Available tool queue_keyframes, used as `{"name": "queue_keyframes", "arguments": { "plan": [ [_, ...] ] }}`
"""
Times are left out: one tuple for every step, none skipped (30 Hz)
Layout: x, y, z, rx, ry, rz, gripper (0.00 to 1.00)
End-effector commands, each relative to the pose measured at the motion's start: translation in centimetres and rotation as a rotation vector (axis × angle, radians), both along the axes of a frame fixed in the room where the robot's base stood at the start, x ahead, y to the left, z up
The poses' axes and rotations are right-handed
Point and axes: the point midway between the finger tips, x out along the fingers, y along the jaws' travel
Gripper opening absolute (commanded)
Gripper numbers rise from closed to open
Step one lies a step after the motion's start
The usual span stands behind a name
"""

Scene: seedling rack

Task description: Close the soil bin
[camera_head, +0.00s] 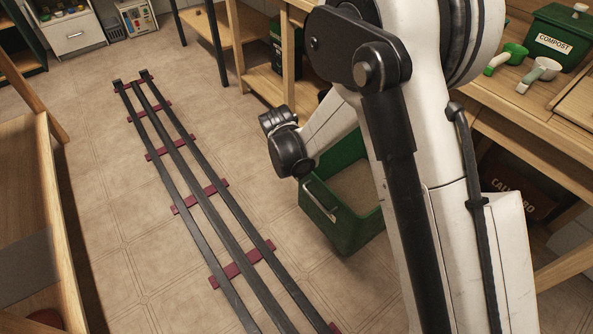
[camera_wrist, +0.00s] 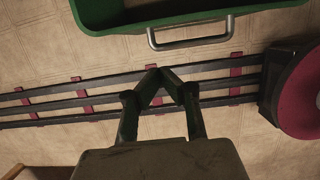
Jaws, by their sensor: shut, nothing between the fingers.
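The soil bin (camera_head: 331,219) is a green open-topped drawer with a metal bar handle (camera_head: 320,199) on its front. It stands pulled out from under the wooden bench, with brown soil (camera_head: 357,187) inside. My arm covers part of it in the head view. In the wrist view the bin's green rim (camera_wrist: 130,26) crosses the top, with the handle (camera_wrist: 190,41) below it. My gripper (camera_wrist: 158,70) is shut and empty, its tips apart from the handle in that picture. In the head view my fingers are hidden behind my arm.
A floor rail with dark bars (camera_head: 185,160) and red crosspieces runs left of the bin. Tiled floor between rail and bin is clear. The right bench holds a green compost box (camera_head: 560,40) and small scoops (camera_head: 540,72). Another wooden table (camera_head: 25,190) stands at left.

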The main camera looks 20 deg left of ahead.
Motion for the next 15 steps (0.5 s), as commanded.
{"name": "queue_keyframes", "arguments": {
  "plan": [
    [0.2, -0.2, -1.3, 0.000, 0.000, -0.002, 0.00],
    [0.3, -0.3, -1.9, 0.000, 0.000, -0.002, 0.00],
    [0.5, -0.4, -2.6, 0.000, 0.000, -0.002, 0.00],
    [0.6, -0.5, -3.1, 0.001, 0.000, -0.003, 0.00],
    [0.7, -0.5, -3.6, 0.001, 0.000, -0.003, 0.00],
    [0.8, -0.6, -4.3, 0.000, 0.000, -0.002, 0.00],
    [0.9, -0.8, -4.7, 0.001, 0.000, -0.003, 0.00],
    [1.5, -1.2, -4.4, 0.001, -0.001, -0.004, 0.00],
    [2.0, -1.6, -4.3, 0.001, -0.001, -0.004, 0.00],
    [2.3, -1.9, -4.3, 0.001, -0.001, -0.005, 0.00],
    [2.6, -2.1, -4.3, 0.001, -0.001, -0.005, 0.00],
    [2.9, -2.3, -4.3, 0.001, 0.000, -0.003, 0.00],
    [3.1, -2.5, -4.3, 0.001, 0.000, -0.003, 0.00],
    [3.3, -2.6, -4.2, 0.000, 0.000, -0.002, 0.00],
    [3.5, -2.8, -4.2, 0.000, 0.000, -0.002, 0.00]
  ]
}}
